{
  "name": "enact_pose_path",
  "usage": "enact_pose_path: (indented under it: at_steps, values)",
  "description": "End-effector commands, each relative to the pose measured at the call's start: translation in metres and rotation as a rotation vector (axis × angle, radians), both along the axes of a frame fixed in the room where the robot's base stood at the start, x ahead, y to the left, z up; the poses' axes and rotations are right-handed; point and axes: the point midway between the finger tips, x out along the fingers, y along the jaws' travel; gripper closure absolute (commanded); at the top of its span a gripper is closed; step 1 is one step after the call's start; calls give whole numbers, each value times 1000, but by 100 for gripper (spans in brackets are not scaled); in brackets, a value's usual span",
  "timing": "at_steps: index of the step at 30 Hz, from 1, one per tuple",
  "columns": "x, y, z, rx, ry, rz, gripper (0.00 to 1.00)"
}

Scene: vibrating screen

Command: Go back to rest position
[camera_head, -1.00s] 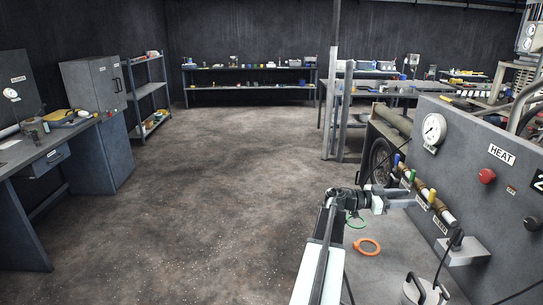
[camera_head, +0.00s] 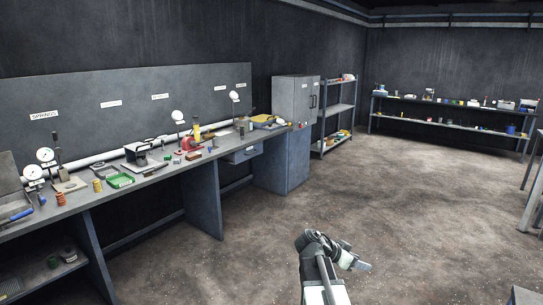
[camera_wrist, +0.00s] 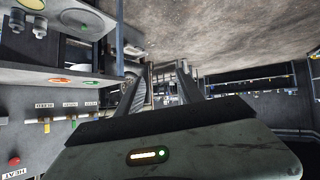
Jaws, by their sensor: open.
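My gripper (camera_head: 362,266) shows at the bottom middle of the head view, at the end of my folded arm, over bare floor. In the wrist view, my gripper (camera_wrist: 158,75) has its two dark fingers apart with nothing held between them. That view is upside down, with the floor at the top. The grey panel (camera_wrist: 22,120) with the HEAT label and coloured valve handles is at its left. An orange ring (camera_wrist: 61,80) and a green ring (camera_wrist: 92,84) lie on the ledge there, apart from my gripper.
A long workbench (camera_head: 186,165) with gauges and small parts runs along the left. A grey cabinet (camera_head: 297,105) and a shelf rack (camera_head: 337,115) stand beyond it. Another shelf unit (camera_head: 450,130) is along the back wall. The floor (camera_head: 420,200) between is clear.

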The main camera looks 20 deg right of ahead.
Motion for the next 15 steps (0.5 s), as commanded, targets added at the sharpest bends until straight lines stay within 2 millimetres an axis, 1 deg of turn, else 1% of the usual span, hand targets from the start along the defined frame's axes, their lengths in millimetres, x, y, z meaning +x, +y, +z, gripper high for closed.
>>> enact_pose_path:
  at_steps: [1, 2, 3, 4, 5, 6, 7, 8, 9, 11, 12, 15]
  values:
    - [10, 42, -12, 64, 36, 77, 56]
    - [14, 67, -20, 109, 64, 125, 56]
    - [19, 100, -31, 167, 103, 192, 56]
    - [21, 125, -40, 213, 135, 245, 56]
    - [22, 150, -48, 261, 170, 301, 56]
    - [21, 184, -58, 324, 219, 380, 56]
    - [18, 209, -66, 374, 258, 443, 56]
    - [14, 234, -73, 426, 301, 511, 56]
    - [7, 266, -82, 499, 358, 608, 56]
    - [-10, 307, -94, 623, 450, 770, 56]
    - [-22, 326, -100, 706, 503, 885, 56]
    - [-36, 360, -104, 815, 596, 1124, 56]
